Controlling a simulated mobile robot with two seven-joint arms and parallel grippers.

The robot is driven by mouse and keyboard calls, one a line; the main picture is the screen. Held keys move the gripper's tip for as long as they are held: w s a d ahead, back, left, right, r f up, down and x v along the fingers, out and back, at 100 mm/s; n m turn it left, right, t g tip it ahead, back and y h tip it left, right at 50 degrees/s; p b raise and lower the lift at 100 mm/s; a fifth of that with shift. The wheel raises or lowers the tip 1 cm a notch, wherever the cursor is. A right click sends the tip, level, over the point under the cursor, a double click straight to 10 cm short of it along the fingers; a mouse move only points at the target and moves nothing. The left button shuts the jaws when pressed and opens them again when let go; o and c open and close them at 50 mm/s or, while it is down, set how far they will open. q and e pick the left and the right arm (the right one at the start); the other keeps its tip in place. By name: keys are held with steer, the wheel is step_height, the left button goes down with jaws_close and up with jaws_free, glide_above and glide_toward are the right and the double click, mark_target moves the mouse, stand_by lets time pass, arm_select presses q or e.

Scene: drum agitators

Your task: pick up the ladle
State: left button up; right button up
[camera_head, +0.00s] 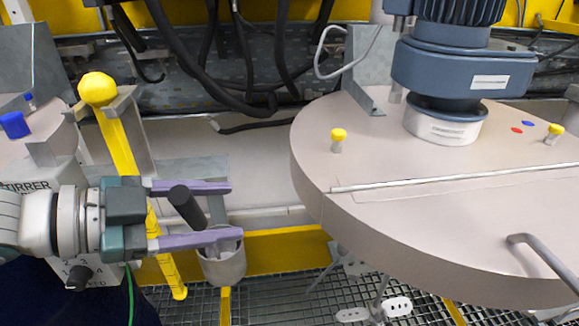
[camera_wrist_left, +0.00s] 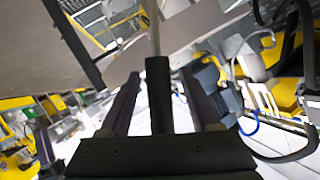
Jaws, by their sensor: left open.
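The ladle's black handle (camera_head: 187,207) leans at a slant left of the big drum in the head view. A grey cup (camera_head: 222,268) sits just below and right of it; I cannot tell whether it is the ladle's bowl or a holder. My left gripper (camera_head: 222,212) comes in from the left with its two purple fingers apart. The handle lies between the fingers, with gaps on both sides. In the left wrist view, the black handle (camera_wrist_left: 158,92) stands between the open fingers, and a thin pale rod (camera_wrist_left: 153,30) runs on from it. My right gripper is out of view.
The round drum lid (camera_head: 430,215) with a blue motor (camera_head: 450,70) fills the right. A yellow post with a ball top (camera_head: 98,89) stands right behind my left gripper. Black cables (camera_head: 220,95) hang at the back. Metal grating (camera_head: 270,300) lies below.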

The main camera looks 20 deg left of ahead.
arm_select(q)
steer(key=shift+w+d, duration=0.1)
steer(key=shift+w, duration=0.05)
steer(key=shift+c, duration=0.2)
jaws_close()
stand_by(0.4)
